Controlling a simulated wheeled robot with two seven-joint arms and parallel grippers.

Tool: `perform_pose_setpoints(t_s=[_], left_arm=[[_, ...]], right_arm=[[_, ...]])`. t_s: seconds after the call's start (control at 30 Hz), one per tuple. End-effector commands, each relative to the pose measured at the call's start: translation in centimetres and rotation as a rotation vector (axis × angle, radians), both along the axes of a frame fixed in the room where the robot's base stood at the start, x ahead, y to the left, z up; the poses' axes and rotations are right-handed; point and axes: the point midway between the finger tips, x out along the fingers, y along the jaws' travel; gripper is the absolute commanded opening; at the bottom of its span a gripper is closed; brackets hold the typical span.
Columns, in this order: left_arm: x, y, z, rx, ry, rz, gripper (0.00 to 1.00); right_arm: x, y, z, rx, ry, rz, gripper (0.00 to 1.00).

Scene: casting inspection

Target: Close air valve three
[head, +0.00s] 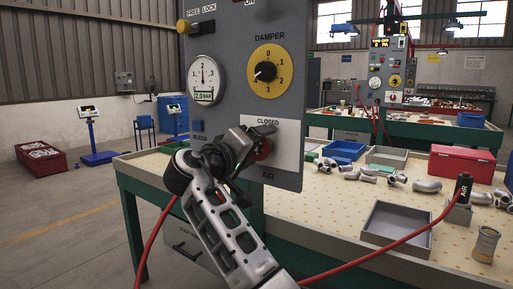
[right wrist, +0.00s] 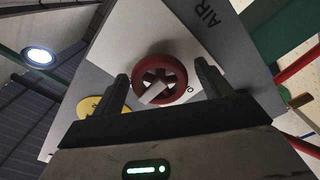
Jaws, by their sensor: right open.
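The air valve (right wrist: 178,93) is a red round knob with dark gaps and a pale pointer bar, on a white plate (head: 288,150) marked CLOSED at the top, with AIR below. In the head view my right gripper partly hides the knob (head: 264,150). My right gripper (head: 254,140) is open at the panel front. In the right wrist view its two dark fingers (right wrist: 163,82) stand on either side of the knob; contact cannot be told. Which mark the pointer faces is unclear. My left gripper is not in view.
The grey panel (head: 228,45) carries a yellow damper dial (head: 266,71), a pressure gauge (head: 204,80) and a yellow-black lock knob (head: 184,26). On the bench stand an empty grey tray (head: 396,225), a red box (head: 462,162) and metal pipe fittings (head: 427,185). A red hose (head: 385,245) crosses the front.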

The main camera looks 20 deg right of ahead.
Motion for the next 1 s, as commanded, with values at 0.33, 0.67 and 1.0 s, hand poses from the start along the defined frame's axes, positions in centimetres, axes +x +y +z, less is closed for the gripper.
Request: perform_pose_setpoints(t_s=[0.33, 0.67, 1.0], left_arm=[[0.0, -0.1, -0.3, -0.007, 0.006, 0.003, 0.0], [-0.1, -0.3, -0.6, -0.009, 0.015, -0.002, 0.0], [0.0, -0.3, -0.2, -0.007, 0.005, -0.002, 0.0]], right_arm=[[-4.0, 5.4, -0.1, 0.002, 0.0, 0.006, 0.77], [-8.4, 10.8, 0.1, 0.0, -0.001, 0.002, 0.77], [-9.7, 12.4, 0.0, 0.001, 0.0, 0.001, 0.77]])
